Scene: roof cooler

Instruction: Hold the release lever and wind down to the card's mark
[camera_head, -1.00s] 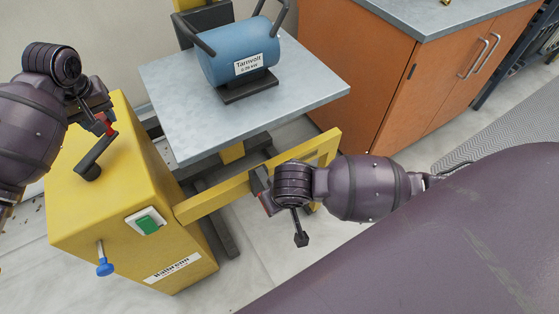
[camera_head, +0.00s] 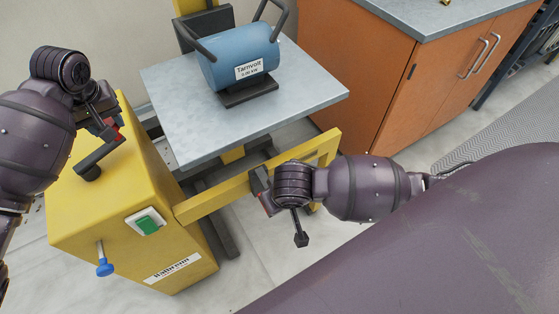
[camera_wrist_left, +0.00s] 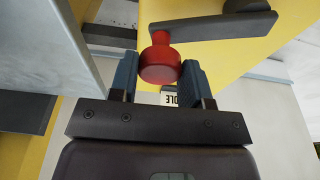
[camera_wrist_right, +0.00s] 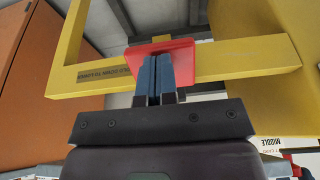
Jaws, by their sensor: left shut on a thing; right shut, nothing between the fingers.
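My left gripper (camera_head: 113,130) is shut on the red knob (camera_wrist_left: 160,67) of a black crank (camera_head: 98,158) on top of the yellow housing (camera_head: 120,205). My right gripper (camera_wrist_right: 155,80) is shut and empty. Its fingertips meet the red release lever (camera_wrist_right: 160,47) at a yellow bar (camera_wrist_right: 235,58) with a dark label about holding down to lower. The firmness of that contact cannot be told. A card reading "MIDDLE" (camera_wrist_right: 295,142) shows at the right wrist view's edge; part of a white label shows in the left wrist view (camera_wrist_left: 170,99). The grey lift table (camera_head: 300,105) bears a blue Tarnvolt motor (camera_head: 215,68).
The housing has a green switch (camera_head: 148,225) and a blue-knobbed lever (camera_head: 104,268). An orange cabinet (camera_head: 350,75) with a grey top stands right of the table. Pale floor (camera_head: 290,275) shows around the base.

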